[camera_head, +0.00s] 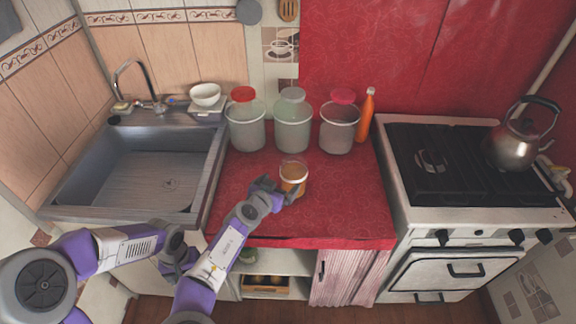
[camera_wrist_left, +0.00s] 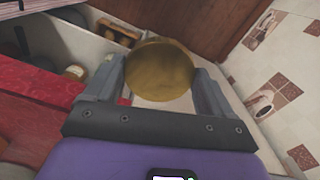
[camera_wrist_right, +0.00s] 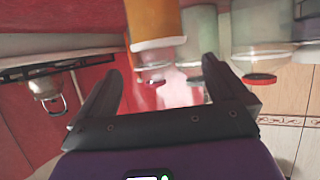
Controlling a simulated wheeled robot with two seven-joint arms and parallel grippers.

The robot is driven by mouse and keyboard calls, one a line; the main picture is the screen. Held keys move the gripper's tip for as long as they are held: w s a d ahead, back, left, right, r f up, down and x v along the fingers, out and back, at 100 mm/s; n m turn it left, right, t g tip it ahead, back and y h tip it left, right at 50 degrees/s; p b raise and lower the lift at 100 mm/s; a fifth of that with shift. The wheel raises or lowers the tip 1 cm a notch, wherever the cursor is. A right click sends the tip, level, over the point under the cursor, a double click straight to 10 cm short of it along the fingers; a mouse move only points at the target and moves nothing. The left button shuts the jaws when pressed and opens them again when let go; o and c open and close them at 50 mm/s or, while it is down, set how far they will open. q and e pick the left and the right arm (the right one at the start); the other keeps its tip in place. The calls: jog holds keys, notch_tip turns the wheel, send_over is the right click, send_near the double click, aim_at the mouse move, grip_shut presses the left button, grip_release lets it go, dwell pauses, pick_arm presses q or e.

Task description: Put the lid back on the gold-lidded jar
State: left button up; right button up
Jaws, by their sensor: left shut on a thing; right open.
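The jar (camera_head: 293,178) is a small clear jar with orange-brown contents and no lid on it. It stands on the red counter; in the right wrist view it (camera_wrist_right: 156,25) appears upside down. My right gripper (camera_head: 282,189) is open, its fingers close to the jar's near side; I cannot tell whether they touch it. My left gripper (camera_wrist_left: 160,85) is shut on the round gold lid (camera_wrist_left: 160,70), which lies between its two fingers. In the head view my left gripper is low, in front of the counter below the sink, and the lid cannot be made out.
Three large canisters (camera_head: 293,125) stand at the back of the red counter (camera_head: 345,205), with an orange bottle (camera_head: 366,115) beside them. A sink (camera_head: 135,180) is at left, a stove (camera_head: 450,165) with a kettle (camera_head: 516,140) at right. The counter right of the jar is clear.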

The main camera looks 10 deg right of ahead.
aim_at(288, 177)
pick_arm(q)
jog(key=shift+w+r, duration=0.1)
pick_arm(e)
jog(key=shift+s+r, duration=0.1)
jog(key=shift+r, duration=0.15)
pick_arm(q)
jog(key=shift+s, duration=0.25)
pick_arm(e)
jog(key=shift+s, duration=0.1)
pick_arm(q)
jog(key=shift+f+b, duration=0.6)
pick_arm(e)
jog(key=x, duration=0.6)
jog(key=shift+w+d+f, duration=0.15)
jog(key=shift+w, duration=0.15)
